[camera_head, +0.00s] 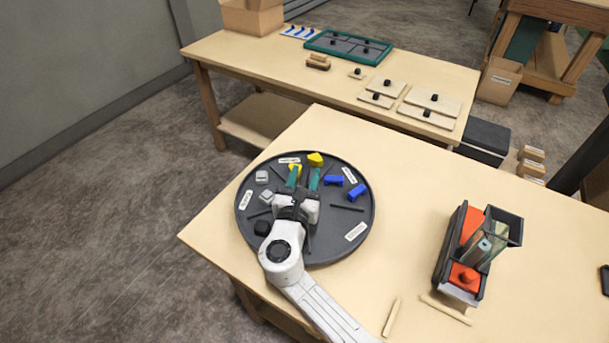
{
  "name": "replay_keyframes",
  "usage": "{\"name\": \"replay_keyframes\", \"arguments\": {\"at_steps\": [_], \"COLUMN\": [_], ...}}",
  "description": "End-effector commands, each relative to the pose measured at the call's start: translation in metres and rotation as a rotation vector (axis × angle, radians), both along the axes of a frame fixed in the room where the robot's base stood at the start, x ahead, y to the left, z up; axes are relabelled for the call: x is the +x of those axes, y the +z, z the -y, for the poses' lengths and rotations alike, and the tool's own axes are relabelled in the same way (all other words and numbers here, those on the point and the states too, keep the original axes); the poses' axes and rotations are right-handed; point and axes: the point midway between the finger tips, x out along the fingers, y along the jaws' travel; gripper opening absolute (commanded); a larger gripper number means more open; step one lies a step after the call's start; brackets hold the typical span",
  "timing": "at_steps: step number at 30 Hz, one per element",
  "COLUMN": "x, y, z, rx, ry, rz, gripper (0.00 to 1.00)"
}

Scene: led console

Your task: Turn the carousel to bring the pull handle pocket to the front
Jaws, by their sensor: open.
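The carousel (331,238) is a dark grey round tray with a raised rim, dividers and white labels, on the near table. The labels are too small to read, so I cannot tell which pocket is the pull handle pocket. Yellow pieces (315,159) sit at its far side, blue pieces (333,181) at the right, pale grey blocks (262,177) at the left and a black piece (262,228) at the near left. My gripper (305,174) is open over the carousel, its teal fingers pointing to the far side by the yellow pieces. My arm hides the near part of the carousel.
A device with orange parts (468,275) stands to the right on the near table (400,200). Wooden sticks (446,309) lie at the front. The far table holds a green-edged board (312,41), knobbed wooden plates (433,101) and a cardboard box. The table between carousel and device is clear.

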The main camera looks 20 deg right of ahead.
Motion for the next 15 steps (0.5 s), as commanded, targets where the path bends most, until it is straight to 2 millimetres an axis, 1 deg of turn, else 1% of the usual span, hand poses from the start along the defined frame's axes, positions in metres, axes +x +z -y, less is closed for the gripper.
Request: {"name": "replay_keyframes", "arguments": {"at_steps": [8, 15], "x": [0.0010, 0.0008], "y": [-0.0001, -0.0001], "z": [0.0007, 0.0004], "rx": [0.000, 0.000], "ry": [0.000, 0.000], "rz": [0.000, 0.000], "gripper": [0.41, 0.18]}}
